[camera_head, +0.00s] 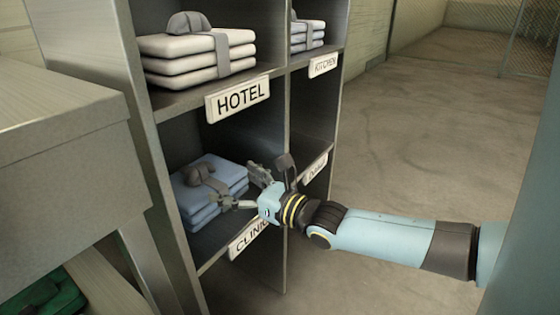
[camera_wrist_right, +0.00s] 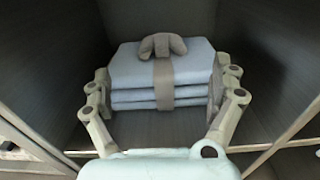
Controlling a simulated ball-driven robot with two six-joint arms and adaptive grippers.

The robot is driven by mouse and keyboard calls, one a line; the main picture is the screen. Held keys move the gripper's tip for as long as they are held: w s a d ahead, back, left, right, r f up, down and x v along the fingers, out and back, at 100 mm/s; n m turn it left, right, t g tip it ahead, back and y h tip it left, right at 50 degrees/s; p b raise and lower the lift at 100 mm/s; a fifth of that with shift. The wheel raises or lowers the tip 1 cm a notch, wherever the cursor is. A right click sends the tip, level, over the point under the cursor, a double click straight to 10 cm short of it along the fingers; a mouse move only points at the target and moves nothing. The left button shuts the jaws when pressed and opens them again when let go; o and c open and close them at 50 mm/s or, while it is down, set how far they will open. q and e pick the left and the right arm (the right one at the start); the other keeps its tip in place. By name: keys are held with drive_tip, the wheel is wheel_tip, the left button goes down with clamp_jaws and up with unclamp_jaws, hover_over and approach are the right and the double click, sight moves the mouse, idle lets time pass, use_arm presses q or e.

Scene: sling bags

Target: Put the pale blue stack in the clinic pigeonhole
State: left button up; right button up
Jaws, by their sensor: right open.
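The pale blue stack (camera_head: 212,175) is folded cloth tied with a grey band and knot. It sits inside the lower left pigeonhole, whose label (camera_head: 247,240) reads CLINIC and is partly covered by my right gripper. In the right wrist view the stack (camera_wrist_right: 190,70) rests upright on the compartment floor. My right gripper (camera_head: 240,187) is at the mouth of this pigeonhole. In the wrist view its open fingers (camera_wrist_right: 163,90) stand at either side of the stack; I cannot tell if they touch it. My left gripper is not in view.
White stacks (camera_head: 185,63) fill the HOTEL pigeonhole above, and another stack (camera_head: 308,42) lies in KITCHEN. The lower right pigeonhole (camera_head: 312,120) looks empty where visible. A grey metal bench (camera_head: 60,125) stands close at left, with something green (camera_head: 50,297) below. Open floor lies right.

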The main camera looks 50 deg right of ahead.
drive_tip(key=a+m+g, duration=0.1)
drive_tip(key=m, duration=0.3)
drive_tip(key=s+a+f+m, duration=0.1)
drive_tip(key=a+m, duration=0.1)
drive_tip(key=m, duration=0.1)
drive_tip(key=s+a+m+g, duration=0.1)
drive_tip(key=m, duration=0.3)
drive_tip(key=shift+s+a+f+m+g, duration=0.15)
drive_tip(key=shift+a+f+m+g, duration=0.15)
drive_tip(key=shift+a+f, duration=0.1)
drive_tip(key=s+f+m+g, duration=0.1)
drive_tip(key=f+m, duration=0.1)
drive_tip(key=s+f+m+g, duration=0.1)
drive_tip(key=m, duration=0.1)
drive_tip(key=s+f+m+g+h, duration=0.1)
drive_tip(key=s+f+m, duration=0.1)
drive_tip(key=m, duration=0.1)
drive_tip(key=shift+a+f, duration=0.35)
drive_tip(key=shift+a, duration=0.05)
drive_tip(key=s+f+m+g, duration=0.6)
drive_tip(key=s+f, duration=0.5)
drive_tip(key=s, duration=0.4)
drive_tip(key=s+f+m+g+h, duration=0.1)
drive_tip(key=s+f+m+g, duration=0.5)
drive_tip(key=s+f+m, duration=0.5)
drive_tip(key=s+f, duration=0.1)
drive_tip(key=s, duration=0.4)
drive_tip(key=shift+f, duration=0.25)
